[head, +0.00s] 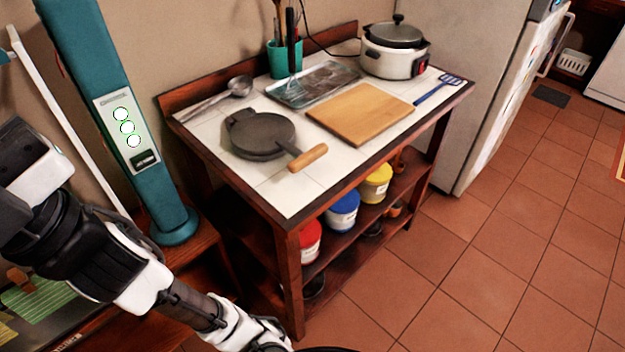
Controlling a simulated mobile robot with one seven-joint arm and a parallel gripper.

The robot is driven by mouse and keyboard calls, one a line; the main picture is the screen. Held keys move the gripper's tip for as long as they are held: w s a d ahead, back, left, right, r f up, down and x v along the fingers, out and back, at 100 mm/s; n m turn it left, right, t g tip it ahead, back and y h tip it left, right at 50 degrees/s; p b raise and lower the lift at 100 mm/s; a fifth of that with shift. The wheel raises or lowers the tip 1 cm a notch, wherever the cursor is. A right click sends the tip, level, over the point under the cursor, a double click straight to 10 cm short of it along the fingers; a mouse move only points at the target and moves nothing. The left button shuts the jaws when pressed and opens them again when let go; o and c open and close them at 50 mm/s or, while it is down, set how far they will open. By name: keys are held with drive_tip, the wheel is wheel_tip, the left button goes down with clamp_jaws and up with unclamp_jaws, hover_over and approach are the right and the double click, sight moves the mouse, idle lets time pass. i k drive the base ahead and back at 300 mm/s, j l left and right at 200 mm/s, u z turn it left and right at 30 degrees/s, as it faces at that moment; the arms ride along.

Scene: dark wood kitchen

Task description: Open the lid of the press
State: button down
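The press (262,135) is a dark, round, flat metal pan-like thing on the white-tiled top of the wooden table. Its lid looks shut, lying flat on the base. A light wooden handle (307,158) points from it toward the table's front edge. A hinge-like lug shows at its back left. My arm reaches from the left down to the bottom edge, in front of and below the table. The fingers of my gripper are not visible, and the arm's visible end is well apart from the press.
A ladle (238,87) lies behind the press. A cutting board (361,113), metal tray (312,83), utensil cup (283,57), cooker (394,50) and blue spatula (438,88) share the tabletop (290,197). A teal post (120,110) stands left. Tiled floor (480,270) is clear at right.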

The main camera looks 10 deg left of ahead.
sight(266, 132)
drive_tip(key=i+l+u, duration=0.2)
drive_tip(key=l+u, duration=0.15)
drive_tip(key=l, duration=1.1)
drive_tip(key=l+u, duration=0.3)
drive_tip(key=l, duration=1.2)
